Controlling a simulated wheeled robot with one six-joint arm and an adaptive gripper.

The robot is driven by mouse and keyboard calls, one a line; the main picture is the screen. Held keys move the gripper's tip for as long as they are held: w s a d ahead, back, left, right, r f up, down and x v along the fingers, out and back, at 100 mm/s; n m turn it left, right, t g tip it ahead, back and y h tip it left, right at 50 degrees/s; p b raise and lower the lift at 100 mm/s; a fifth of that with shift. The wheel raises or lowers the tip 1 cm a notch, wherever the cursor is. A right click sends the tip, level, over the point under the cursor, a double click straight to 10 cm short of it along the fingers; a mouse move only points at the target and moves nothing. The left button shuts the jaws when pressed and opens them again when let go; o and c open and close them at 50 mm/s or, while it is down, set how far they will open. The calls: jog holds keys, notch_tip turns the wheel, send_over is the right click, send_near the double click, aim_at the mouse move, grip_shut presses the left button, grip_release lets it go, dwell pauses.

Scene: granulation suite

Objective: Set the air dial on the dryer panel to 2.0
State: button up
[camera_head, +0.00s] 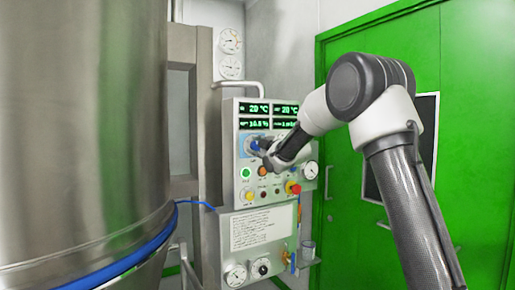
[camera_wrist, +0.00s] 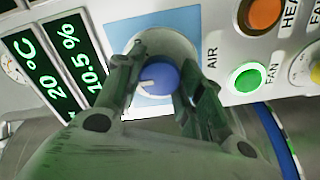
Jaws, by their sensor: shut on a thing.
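The dryer panel (camera_head: 240,195) is a pale upright box with green displays, buttons and gauges. The air dial (camera_wrist: 155,78) is a blue round knob with a white pointer mark, set on a blue plate beside the word AIR. In the wrist view its pointer is toward the left. The air dial also shows in the head view (camera_head: 253,146), partly behind my gripper. My gripper (camera_wrist: 160,85) has its two fingers on either side of the knob and is shut on it. The fingers hide parts of the dial's rim, and I cannot read any scale marks.
A green fan button (camera_wrist: 247,78) and an orange heat button (camera_wrist: 264,12) sit close to the dial. A red knob (camera_head: 293,187) is lower on the panel. A large steel vessel (camera_head: 80,130) stands left, a green door (camera_head: 335,230) right.

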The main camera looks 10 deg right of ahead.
jog(key=o, duration=1)
jog(key=v, duration=1.2)
